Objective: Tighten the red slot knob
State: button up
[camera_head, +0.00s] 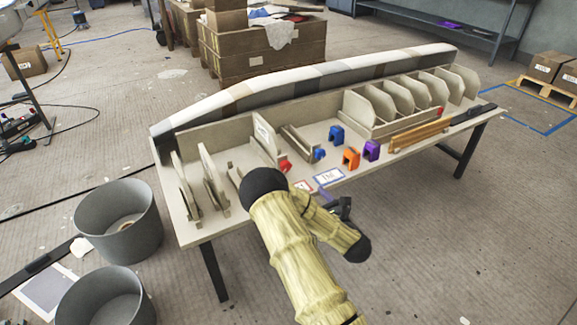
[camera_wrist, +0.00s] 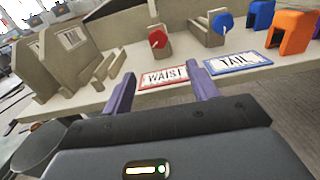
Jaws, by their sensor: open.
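The red slot knob (camera_wrist: 158,37) is a round red piece with a pale bar across it, on the front of a beige block behind the WAIST card (camera_wrist: 165,77). In the head view the red knob (camera_head: 285,166) shows near the bench's front edge, just beyond my arm. My gripper (camera_wrist: 163,82) is open and empty, its two purple fingers apart either side of the WAIST card. The knob lies beyond the fingertips, apart from them, roughly centred between them. In the head view my gripper (camera_head: 338,204) is partly hidden by my arm.
A blue knob (camera_wrist: 222,22) stands right of the red one, behind the TAIL card (camera_wrist: 238,62). Orange (camera_head: 351,157), purple (camera_head: 371,150) and blue (camera_head: 336,134) clamp-like blocks stand on the bench (camera_head: 204,231). Upright beige panels (camera_wrist: 75,50) stand at left.

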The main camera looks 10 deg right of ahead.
aim_at(287, 167)
jog(key=b+x, duration=0.1)
jog(key=x, duration=0.4)
jog(key=b+x, duration=0.1)
jog(key=x, duration=0.3)
jog(key=a+b+x, duration=0.1)
jog(key=x, duration=0.4)
jog(key=shift+w, duration=0.15)
jog(key=shift+w+r+b, duration=0.1)
jog(key=shift+w+b, duration=0.2)
jog(key=shift+d, duration=0.25)
jog(key=shift+a, duration=0.15)
jog(key=c, duration=1)
